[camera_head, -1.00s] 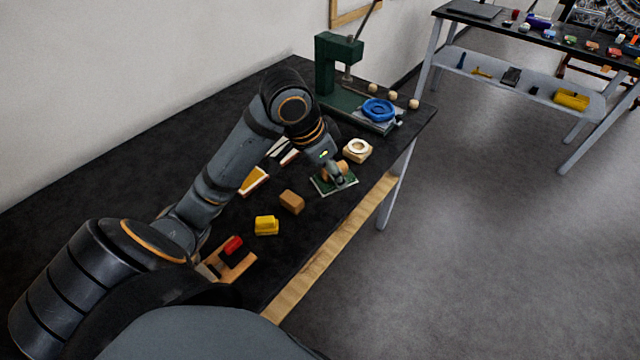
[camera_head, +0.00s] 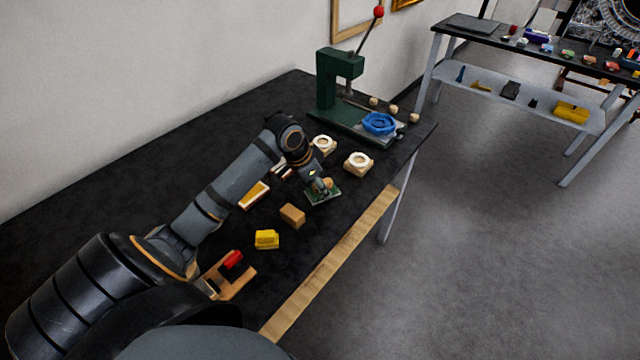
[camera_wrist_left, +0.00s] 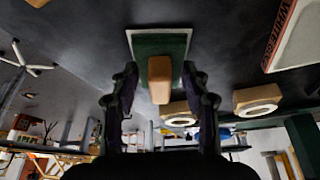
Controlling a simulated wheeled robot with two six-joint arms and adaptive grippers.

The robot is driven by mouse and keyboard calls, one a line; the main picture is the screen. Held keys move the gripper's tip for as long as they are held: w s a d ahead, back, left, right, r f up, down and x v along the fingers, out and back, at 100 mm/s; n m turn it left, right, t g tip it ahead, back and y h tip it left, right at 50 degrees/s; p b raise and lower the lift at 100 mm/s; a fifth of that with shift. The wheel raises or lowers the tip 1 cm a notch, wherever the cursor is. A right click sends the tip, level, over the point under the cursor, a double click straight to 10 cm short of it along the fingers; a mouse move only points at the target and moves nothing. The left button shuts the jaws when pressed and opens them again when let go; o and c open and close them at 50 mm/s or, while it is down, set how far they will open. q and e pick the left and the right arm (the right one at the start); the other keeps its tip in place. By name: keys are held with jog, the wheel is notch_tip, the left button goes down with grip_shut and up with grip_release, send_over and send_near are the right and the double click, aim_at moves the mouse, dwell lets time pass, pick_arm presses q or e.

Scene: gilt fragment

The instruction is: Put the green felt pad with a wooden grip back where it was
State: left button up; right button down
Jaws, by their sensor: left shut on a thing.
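The green felt pad (camera_head: 321,198) is a flat green plate with a pale edge and a wooden grip. It is at my left gripper (camera_head: 322,186), near the front edge of the dark table in the head view. In the left wrist view the pad (camera_wrist_left: 175,43) shows beyond the fingertips, and its wooden grip (camera_wrist_left: 160,78) stands between the two fingers. My left gripper (camera_wrist_left: 160,88) is shut on that grip. I cannot tell whether the pad touches the table. My right gripper is in neither view.
Two blocks with white rings (camera_head: 358,161) (camera_head: 323,145) stand behind the pad. A brown block (camera_head: 292,216), a yellow block (camera_head: 266,239) and a wooden holder with a red piece (camera_head: 232,276) lie nearer. A green press (camera_head: 336,90) with a blue part (camera_head: 379,123) stands at the far end.

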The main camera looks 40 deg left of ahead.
pick_arm(q)
jog(key=o, duration=1)
jog(key=shift+f, duration=0.1)
jog(key=shift+v, duration=6.1)
jog(key=shift+w+p, duration=0.1)
jog(key=shift+p, duration=0.25)
